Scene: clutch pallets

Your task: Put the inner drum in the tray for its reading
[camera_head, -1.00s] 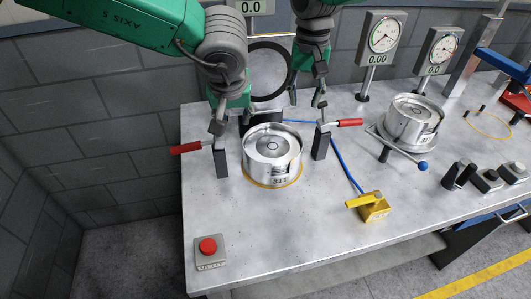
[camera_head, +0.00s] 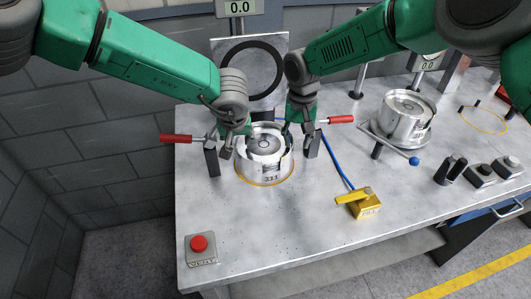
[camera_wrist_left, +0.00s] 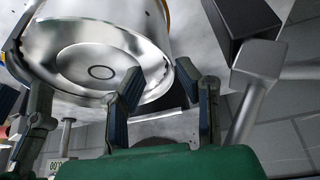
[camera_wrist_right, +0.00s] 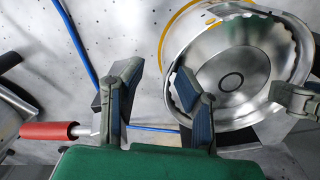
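A silver drum (camera_head: 265,150) marked 311 sits on the steel bench inside a yellow ring outline (camera_head: 238,178). Its open, hollow top also shows in the left wrist view (camera_wrist_left: 92,55) and the right wrist view (camera_wrist_right: 230,75). My left gripper (camera_head: 236,146) is at the drum's left rim, fingers apart. My right gripper (camera_head: 303,143) is at its right rim, fingers apart. In both wrist views the rim lies near the finger gap; contact is unclear. I cannot tell which part is the tray.
Red-handled clamps (camera_head: 212,160) flank the marked drum. A pale panel with a black ring (camera_head: 251,68) stands behind, below a 0.0 display (camera_head: 237,8).

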